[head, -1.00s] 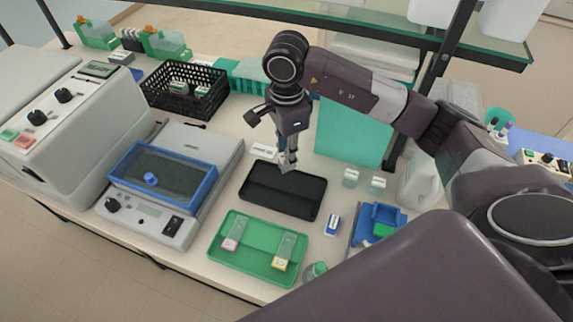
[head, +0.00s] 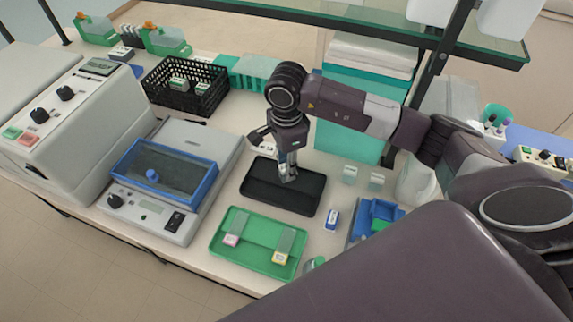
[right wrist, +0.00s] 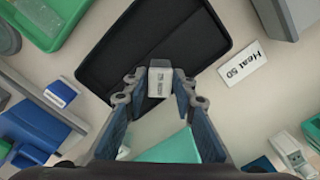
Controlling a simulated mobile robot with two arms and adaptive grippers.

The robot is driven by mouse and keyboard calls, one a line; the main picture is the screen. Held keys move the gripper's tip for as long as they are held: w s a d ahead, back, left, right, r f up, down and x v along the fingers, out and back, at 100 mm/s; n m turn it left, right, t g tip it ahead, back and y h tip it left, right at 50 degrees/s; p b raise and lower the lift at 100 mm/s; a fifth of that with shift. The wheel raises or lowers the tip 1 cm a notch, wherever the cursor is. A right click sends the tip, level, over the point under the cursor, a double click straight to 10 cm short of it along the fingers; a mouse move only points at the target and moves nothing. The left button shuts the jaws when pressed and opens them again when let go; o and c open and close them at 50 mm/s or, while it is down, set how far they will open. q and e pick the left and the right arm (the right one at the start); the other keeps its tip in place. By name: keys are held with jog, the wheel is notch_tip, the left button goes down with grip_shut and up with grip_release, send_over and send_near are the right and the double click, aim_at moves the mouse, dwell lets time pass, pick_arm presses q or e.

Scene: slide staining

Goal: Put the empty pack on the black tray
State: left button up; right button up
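The black tray (head: 309,208) lies flat on the bench in the head view and fills the upper middle of the right wrist view (right wrist: 105,65). My right gripper (head: 288,178) points down over this tray. In the right wrist view its two fingertips (right wrist: 160,85) close on the sides of a small white and grey pack (right wrist: 160,88) with a printed label. The pack is over the tray; I cannot tell whether it touches the tray floor. In the head view the fingers mostly hide it. My left gripper is not in view.
A green tray (head: 222,251) with slides lies in front of the black tray. A blue and white pack (head: 332,220) and a blue holder (head: 362,217) stand to the right. A hotplate (head: 150,223) is at the left. A "Heat 50" card (right wrist: 242,64) lies beside the black tray.

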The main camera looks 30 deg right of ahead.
jog(key=shift+o, duration=1.1)
jog(key=shift+r, duration=0.15)
jog(key=shift+w+r, duration=0.1)
jog(key=shift+r, duration=0.15)
notch_tip(320, 180, up, 12)
jog(key=b, duration=0.3)
jog(key=shift+f, duration=0.2)
